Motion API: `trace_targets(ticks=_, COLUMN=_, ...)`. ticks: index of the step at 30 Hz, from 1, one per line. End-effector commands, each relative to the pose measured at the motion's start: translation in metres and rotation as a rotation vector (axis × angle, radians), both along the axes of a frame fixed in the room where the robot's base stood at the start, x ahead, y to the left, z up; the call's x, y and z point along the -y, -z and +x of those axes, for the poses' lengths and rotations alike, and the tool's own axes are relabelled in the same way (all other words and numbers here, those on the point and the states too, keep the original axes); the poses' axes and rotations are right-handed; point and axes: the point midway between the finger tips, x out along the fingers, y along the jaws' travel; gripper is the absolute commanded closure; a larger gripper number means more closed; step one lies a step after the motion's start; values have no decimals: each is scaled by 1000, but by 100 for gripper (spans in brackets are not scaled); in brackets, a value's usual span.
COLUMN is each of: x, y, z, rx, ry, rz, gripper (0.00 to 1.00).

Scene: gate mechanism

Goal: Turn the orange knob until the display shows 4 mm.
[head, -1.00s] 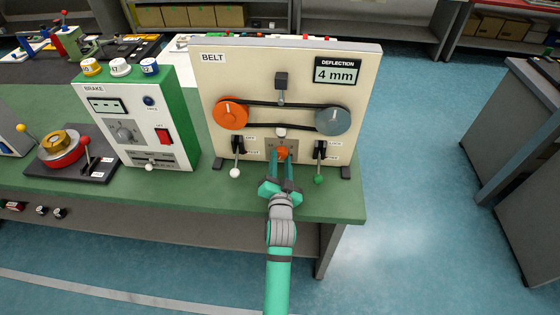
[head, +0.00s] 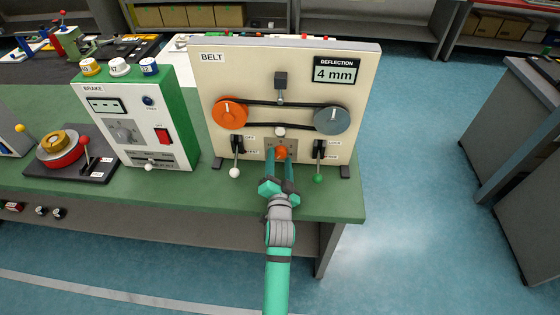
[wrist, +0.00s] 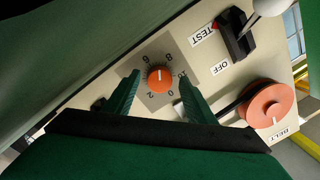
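The orange knob (head: 281,153) sits low in the middle of the cream BELT panel (head: 225,75). In the wrist view the knob (wrist: 160,79) has a white pointer line on a grey numbered dial plate (wrist: 183,68). The deflection display (head: 335,74) at the panel's upper right reads 4 mm. My gripper (head: 281,160) is open in front of the panel. In the wrist view my gripper's fingers (wrist: 160,98) stand on either side of the knob, with a gap on each side.
A lever with a white ball (head: 235,173) is left of my gripper, and a green-tipped lever (head: 318,179) is right of it. An orange pulley (head: 230,113) and a grey pulley (head: 332,120) carry a black belt above. The BRAKE box (head: 135,120) stands to the left.

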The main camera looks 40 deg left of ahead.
Motion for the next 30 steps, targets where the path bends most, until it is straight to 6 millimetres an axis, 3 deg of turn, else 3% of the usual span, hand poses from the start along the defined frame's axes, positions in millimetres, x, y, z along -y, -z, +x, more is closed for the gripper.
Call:
trace_targets(ticks=13, x=6, y=-1, z=-6, rx=1, ry=3, rz=1, gripper=49)
trace_targets(ticks=30, x=57, y=0, z=-76, rx=0, ry=1, rz=0, gripper=49)
